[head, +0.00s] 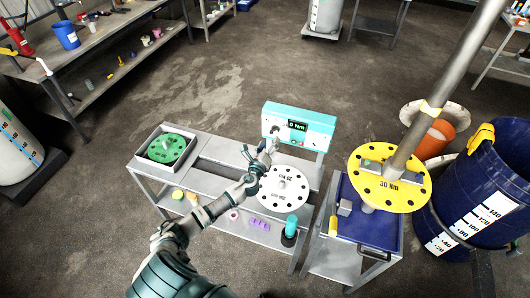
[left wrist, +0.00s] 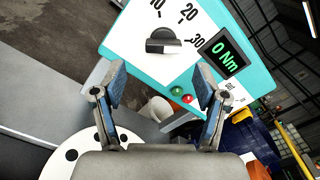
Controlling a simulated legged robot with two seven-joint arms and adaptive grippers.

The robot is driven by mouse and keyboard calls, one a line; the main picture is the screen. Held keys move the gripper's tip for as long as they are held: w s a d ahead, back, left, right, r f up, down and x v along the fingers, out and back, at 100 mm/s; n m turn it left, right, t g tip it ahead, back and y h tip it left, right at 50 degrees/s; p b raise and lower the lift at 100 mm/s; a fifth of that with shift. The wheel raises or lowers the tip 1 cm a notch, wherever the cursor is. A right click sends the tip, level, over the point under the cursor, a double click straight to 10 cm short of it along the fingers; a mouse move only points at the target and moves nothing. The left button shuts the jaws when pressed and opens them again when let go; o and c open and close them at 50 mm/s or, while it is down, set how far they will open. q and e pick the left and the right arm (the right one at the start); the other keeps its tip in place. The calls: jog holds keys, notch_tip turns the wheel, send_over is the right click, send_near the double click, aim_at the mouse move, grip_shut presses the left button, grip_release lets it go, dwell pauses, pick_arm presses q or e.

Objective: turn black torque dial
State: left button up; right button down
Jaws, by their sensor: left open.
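The black torque dial (left wrist: 163,41) sits on the white face of a teal-edged control panel (head: 299,126). The panel also shows in the left wrist view (left wrist: 190,62). Numbers 10, 20 and 30 are printed around the dial, and the green display (left wrist: 222,52) reads 0 Nm. My left gripper (head: 258,152) is open and empty in front of the panel. In the left wrist view its fingers (left wrist: 161,88) are spread, with the dial ahead between and above the tips, apart from them. The dial is small and hard to make out in the head view. My right gripper is not in view.
A white disc with holes (head: 283,188) lies below the panel on a grey bench. A green disc (head: 167,148) sits in a tray to the left. A yellow disc (head: 389,187) under a slanted metal pole and a blue barrel (head: 482,190) stand at the right.

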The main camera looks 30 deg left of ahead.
pick_arm(q)
jog(key=v, duration=0.6)
jog(key=shift+s, duration=0.15)
